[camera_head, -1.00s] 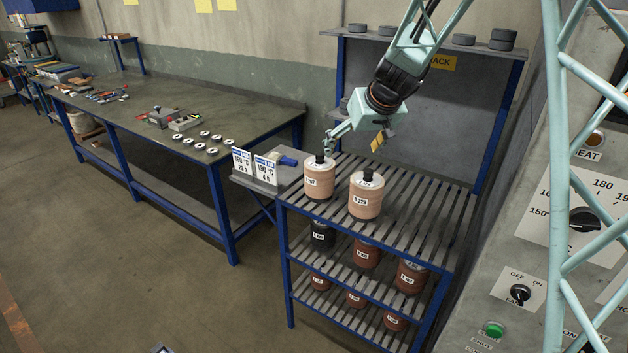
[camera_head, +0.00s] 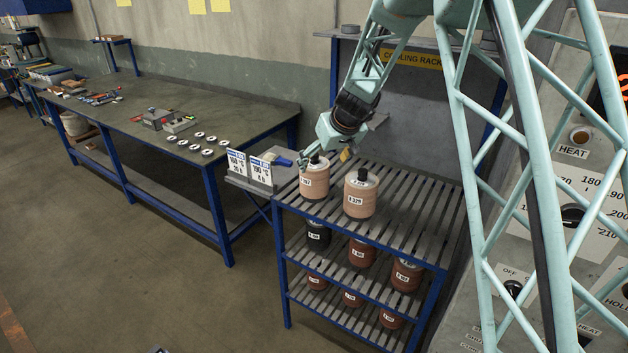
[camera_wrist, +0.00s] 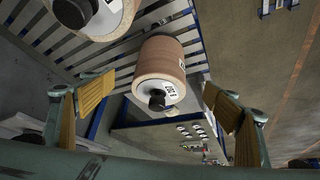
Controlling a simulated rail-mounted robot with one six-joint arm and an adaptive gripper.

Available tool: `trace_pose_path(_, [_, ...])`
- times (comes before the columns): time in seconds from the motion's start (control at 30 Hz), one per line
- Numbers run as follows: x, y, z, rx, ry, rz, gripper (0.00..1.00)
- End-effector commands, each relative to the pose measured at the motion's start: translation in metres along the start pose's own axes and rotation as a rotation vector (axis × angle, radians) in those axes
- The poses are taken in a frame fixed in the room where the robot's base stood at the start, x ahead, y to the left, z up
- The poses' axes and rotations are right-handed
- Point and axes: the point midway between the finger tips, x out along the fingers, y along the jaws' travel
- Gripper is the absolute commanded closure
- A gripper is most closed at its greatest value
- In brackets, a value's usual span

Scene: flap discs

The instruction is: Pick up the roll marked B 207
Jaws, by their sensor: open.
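The roll marked 207 (camera_head: 314,182) is a tan cylinder with a black knob on its pale top. It stands upright at the front left of the rack's top shelf; the letter on its label is too small to read. My gripper (camera_head: 323,157) is close above it in the head view, fingers apart. In the wrist view the tan roll (camera_wrist: 160,62) lies between my open yellow-padded fingers (camera_wrist: 158,86), its knob toward the wrist. I cannot tell whether the fingers touch it; I see gaps at both sides.
A similar tan roll marked 329 (camera_head: 361,196) stands close on the right; it also shows in the wrist view (camera_wrist: 110,22). Darker rolls fill the lower shelves of the blue slatted rack (camera_head: 412,222). Two sign cards (camera_head: 260,170) stand on a small side table at left.

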Motion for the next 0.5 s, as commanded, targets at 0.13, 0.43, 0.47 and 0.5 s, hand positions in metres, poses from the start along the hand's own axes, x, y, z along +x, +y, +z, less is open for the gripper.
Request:
trace_pose_path(0.13, [0.002, 0.000, 0.000, 0.000, 0.000, 0.000, 0.19])
trace_pose_path(0.43, [0.021, -0.001, 0.001, 0.001, -0.002, -0.001, 0.19])
trace_pose_path(0.47, [0.024, -0.001, 0.001, 0.001, -0.002, -0.001, 0.19])
trace_pose_path(0.5, [0.028, -0.001, 0.001, 0.000, -0.002, -0.001, 0.19])
